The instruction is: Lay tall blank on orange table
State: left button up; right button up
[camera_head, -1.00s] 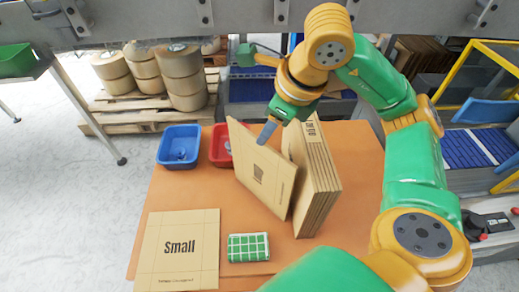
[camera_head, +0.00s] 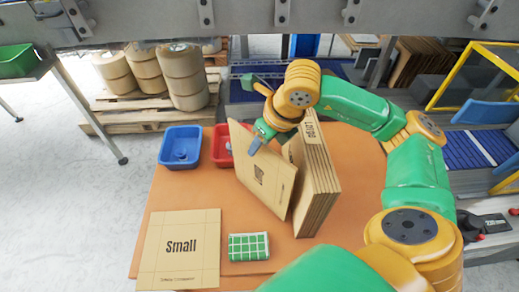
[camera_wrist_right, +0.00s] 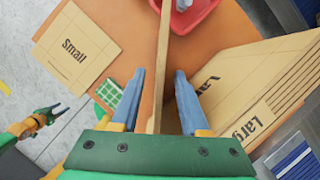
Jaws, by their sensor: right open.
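The tall blank (camera_head: 262,175) is a brown cardboard sheet leaning at a tilt on the orange table (camera_head: 335,255), left of a stack of blanks (camera_head: 318,185). In the right wrist view the tall blank (camera_wrist_right: 161,55) is edge-on between the fingers of my right gripper (camera_wrist_right: 159,80), with visible gaps on both sides. In the head view my right gripper (camera_head: 257,143) is at the blank's upper edge, open; its far finger is hidden. My left gripper (camera_wrist_right: 52,114) shows at the left of the wrist view, fingers apart and empty.
A flat blank marked Small (camera_head: 180,265) lies at the table's front left, beside a green checked bundle (camera_head: 249,246). Blue (camera_head: 180,147) and red (camera_head: 219,152) bins stand at the back left. The stack, marked Large, stands close right of the tall blank.

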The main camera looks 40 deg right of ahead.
jog(key=shift+f+b, duration=0.25)
jog(key=shift+b, duration=0.15)
grip_shut()
dwell(1.5)
